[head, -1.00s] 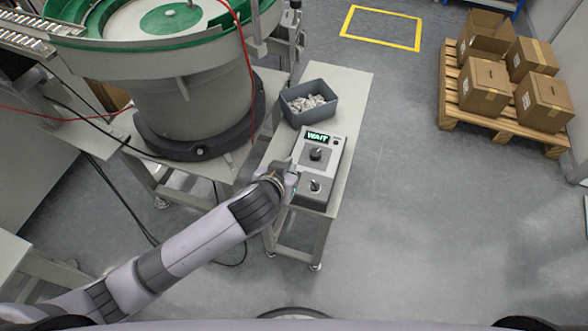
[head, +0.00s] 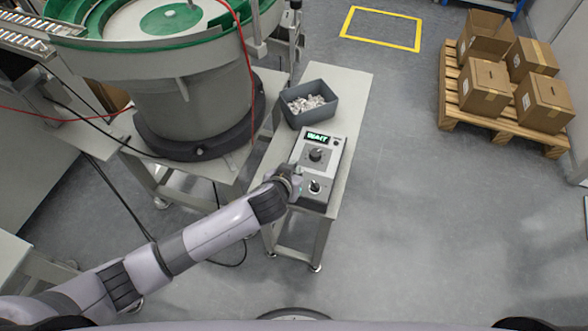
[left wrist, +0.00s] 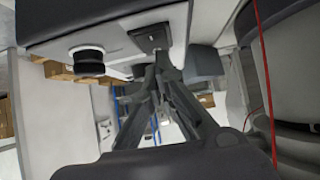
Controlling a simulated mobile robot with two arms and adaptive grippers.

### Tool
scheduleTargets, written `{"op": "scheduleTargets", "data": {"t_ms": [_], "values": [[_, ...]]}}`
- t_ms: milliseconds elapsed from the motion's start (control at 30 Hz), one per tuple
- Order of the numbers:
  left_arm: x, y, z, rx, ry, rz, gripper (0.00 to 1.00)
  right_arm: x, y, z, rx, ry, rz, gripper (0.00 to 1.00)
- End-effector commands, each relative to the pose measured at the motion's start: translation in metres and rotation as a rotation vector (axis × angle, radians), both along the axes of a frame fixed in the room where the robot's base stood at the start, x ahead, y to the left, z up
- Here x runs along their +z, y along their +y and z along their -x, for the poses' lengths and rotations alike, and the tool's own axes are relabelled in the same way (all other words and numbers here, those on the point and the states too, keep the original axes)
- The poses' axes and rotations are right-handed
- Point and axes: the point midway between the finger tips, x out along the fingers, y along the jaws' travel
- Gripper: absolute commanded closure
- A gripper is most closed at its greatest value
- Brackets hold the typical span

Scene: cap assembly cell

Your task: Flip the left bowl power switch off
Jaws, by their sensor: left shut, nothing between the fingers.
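The control box (head: 330,160) stands on a narrow light bench, with a lit green "WAIT" display (head: 318,136), a large dark knob (head: 316,155) and a small switch (head: 315,187) near its front end. My left gripper (head: 297,180) is at the box's left side, close to the switch. In the left wrist view my left gripper (left wrist: 163,62) has its fingertips together and empty, just by a dark switch plate (left wrist: 150,37) on the box; a round black knob (left wrist: 88,62) shows to the left. Whether the fingertips touch the switch is unclear. My right gripper is out of view.
A grey bin (head: 309,103) of small pale parts stands behind the box on the bench (head: 347,85). The big bowl feeder (head: 195,90) with a green rim is at left. Cables hang around it. Cartons on a pallet (head: 480,123) are far right; the floor between is clear.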

Motion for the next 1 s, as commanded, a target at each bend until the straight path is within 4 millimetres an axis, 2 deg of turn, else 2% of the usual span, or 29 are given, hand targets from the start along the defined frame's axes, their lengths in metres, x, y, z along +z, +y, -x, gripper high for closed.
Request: {"op": "scheduleTargets", "data": {"t_ms": [100, 133, 300, 767, 1000], "values": [[0.003, -0.001, -0.003, 0.003, 0.052, -0.017, 1.0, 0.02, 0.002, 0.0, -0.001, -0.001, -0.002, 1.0], [-0.003, 0.0, -0.002, 0.002, 0.047, -0.017, 1.0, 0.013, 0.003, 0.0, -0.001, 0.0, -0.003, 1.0], [-0.004, 0.0, -0.002, 0.001, 0.045, -0.017, 1.0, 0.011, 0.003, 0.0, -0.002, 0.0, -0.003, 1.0], [-0.004, 0.005, 0.013, 0.002, 0.046, -0.016, 1.0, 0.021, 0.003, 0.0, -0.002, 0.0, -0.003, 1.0], [-0.004, 0.005, 0.013, 0.001, 0.045, -0.017, 1.0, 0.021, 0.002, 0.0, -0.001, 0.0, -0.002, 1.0]]}}
